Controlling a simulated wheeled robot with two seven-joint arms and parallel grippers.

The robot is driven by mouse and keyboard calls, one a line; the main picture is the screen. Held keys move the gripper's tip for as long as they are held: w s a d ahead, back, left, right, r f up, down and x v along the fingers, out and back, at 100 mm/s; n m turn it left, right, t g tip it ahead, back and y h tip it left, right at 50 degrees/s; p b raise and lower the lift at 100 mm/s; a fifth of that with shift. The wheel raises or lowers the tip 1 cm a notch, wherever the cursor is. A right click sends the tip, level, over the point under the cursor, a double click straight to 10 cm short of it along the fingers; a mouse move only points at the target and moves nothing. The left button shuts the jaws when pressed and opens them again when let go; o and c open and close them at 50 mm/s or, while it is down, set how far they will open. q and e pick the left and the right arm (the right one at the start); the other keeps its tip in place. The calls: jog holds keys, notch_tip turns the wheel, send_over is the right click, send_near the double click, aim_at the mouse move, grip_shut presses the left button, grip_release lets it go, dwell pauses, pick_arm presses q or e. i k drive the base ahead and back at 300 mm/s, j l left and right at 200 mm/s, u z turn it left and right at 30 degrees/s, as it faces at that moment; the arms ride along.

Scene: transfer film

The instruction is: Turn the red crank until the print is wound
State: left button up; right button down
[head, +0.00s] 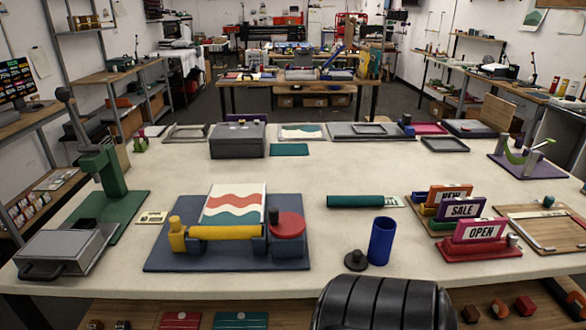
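The red crank (289,224) is a round red disc with a dark upright knob (273,215) at its left side. It sits at the right end of a yellow roller (225,232) on a dark blue base (200,261). The print (234,202), white with red and teal waves, lies flat behind the roller, its near edge at the roller. A yellow post (177,234) stands at the roller's left end. Neither of my grippers shows, and nothing touches the crank.
Right of the base stand a blue cup (382,241) and a dark knobbed disc (356,260). A teal roll (355,201) lies behind them. Small signs (480,229) stand further right. A green press (100,175) and grey box (62,252) stand left. The table's middle is clear.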

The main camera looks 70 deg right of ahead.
aim_at(287, 225)
jog(key=z, duration=2.05)
